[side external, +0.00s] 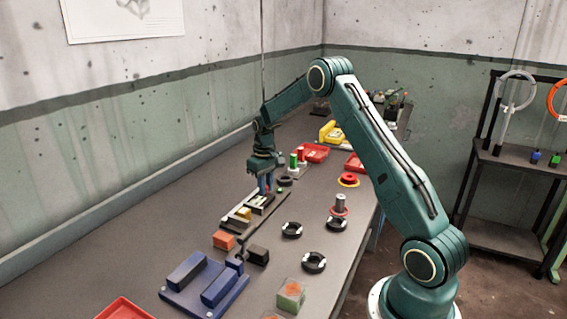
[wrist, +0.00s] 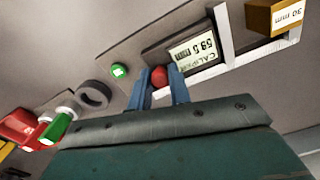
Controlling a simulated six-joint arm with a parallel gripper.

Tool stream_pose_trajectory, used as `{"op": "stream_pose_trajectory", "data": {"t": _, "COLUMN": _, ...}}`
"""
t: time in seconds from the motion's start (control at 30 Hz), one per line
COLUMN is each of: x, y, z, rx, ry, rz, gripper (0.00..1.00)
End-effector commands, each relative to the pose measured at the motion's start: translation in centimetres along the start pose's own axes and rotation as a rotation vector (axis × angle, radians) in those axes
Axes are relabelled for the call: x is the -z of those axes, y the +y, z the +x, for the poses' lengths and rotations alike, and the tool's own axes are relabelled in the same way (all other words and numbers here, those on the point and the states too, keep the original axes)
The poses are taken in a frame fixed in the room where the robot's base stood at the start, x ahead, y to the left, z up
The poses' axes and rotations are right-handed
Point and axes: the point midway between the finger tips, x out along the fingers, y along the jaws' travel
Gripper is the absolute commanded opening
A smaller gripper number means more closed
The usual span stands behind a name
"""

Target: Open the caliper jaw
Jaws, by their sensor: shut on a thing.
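The caliper (side external: 258,203) lies on the bench below my gripper (side external: 266,188). In the wrist view its display (wrist: 194,52) reads upside down, in mm; I cannot read the digits surely. Its white jaws (wrist: 224,38) stand apart at the upper right. A red knob (wrist: 159,75) sits beside the display. My gripper (wrist: 161,80) has its two blue fingers closed around the knob, one on each side. A yellow block marked 30 mm (wrist: 272,16) is at the far end of the jaws; it also shows in the side view (side external: 243,213).
In the side view, an orange block (side external: 223,240), a black block (side external: 258,255) and a blue fixture (side external: 205,286) stand nearer the camera. The bench on the left is clear.

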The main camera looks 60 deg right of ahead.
Motion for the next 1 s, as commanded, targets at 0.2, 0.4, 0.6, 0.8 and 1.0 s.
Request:
{"op": "stream_pose_trajectory", "data": {"t": 0.2, "x": 0.2, "y": 0.6, "z": -0.1, "rx": -0.003, "ry": 0.006, "rz": 0.003, "gripper": 0.0}}
{"op": "stream_pose_trajectory", "data": {"t": 0.4, "x": 0.2, "y": 0.8, "z": -0.1, "rx": -0.004, "ry": 0.008, "rz": 0.007, "gripper": 0.37}}
{"op": "stream_pose_trajectory", "data": {"t": 0.6, "x": 0.2, "y": 0.6, "z": -0.1, "rx": -0.002, "ry": 0.005, "rz": 0.003, "gripper": 0.41}}
{"op": "stream_pose_trajectory", "data": {"t": 0.8, "x": 0.2, "y": 0.5, "z": -0.2, "rx": -0.001, "ry": 0.004, "rz": 0.002, "gripper": 0.41}}
{"op": "stream_pose_trajectory", "data": {"t": 1.0, "x": 0.2, "y": 0.5, "z": -1.4, "rx": -0.001, "ry": 0.004, "rz": 0.001, "gripper": 0.41}}
